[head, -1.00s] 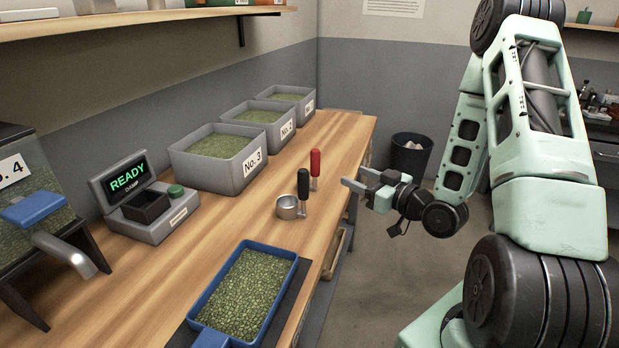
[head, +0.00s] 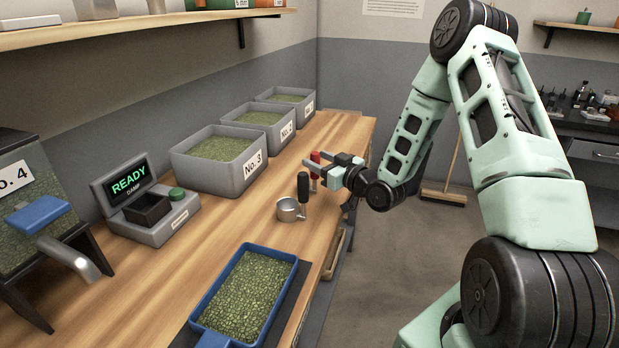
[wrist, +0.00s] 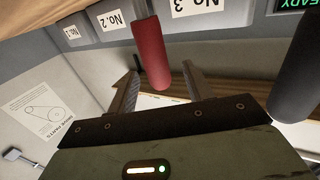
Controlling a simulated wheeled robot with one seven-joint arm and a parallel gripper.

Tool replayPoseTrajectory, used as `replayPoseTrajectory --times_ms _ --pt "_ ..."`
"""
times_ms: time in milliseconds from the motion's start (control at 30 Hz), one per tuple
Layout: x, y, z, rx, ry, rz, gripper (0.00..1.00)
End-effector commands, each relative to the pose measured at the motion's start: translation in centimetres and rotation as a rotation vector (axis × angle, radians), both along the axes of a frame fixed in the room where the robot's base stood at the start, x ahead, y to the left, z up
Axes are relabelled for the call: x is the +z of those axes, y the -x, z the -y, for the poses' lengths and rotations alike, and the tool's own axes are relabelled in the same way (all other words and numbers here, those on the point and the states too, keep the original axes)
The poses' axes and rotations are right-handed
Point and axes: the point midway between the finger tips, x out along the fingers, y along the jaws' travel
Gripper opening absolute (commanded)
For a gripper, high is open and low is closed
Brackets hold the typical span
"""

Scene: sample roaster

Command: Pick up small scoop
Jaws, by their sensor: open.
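A red-handled tool (head: 315,163) stands upright at the workbench's right edge. Its lower part is hidden, so I cannot see a cup on it. A scoop with a black upright handle (head: 303,187) and a round metal cup (head: 288,209) stands just nearer. My gripper (head: 311,164) is open and level at the red handle. In the wrist view, the red handle (wrist: 151,52) lies between the spread fingers of my gripper (wrist: 161,80), toward their tips. The black handle (wrist: 297,75) is at the right, outside the fingers. I cannot tell whether a finger touches the red handle.
Grey bins of green beans (head: 232,166) line the wall behind. A scale reading READY (head: 165,228) stands left. A blue tray of beans (head: 205,309) lies on a dark mat in front. A broom (head: 444,194) stands on the floor to the right.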

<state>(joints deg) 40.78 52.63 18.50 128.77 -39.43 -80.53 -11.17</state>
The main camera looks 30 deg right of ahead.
Motion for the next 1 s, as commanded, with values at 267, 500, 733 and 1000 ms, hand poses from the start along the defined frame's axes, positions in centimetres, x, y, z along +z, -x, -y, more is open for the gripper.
replayPoseTrajectory --times_ms 267,500,733,1000 --pt "0.0 -3.5 -0.6 0.001 0.0 0.001 0.51" --pt "-0.1 -3.7 -0.6 0.0 0.0 0.0 0.51" --pt "-0.1 -3.7 -0.6 0.0 0.0 0.0 0.0" --pt "0.1 -3.7 -0.6 0.0 0.001 0.001 0.0"
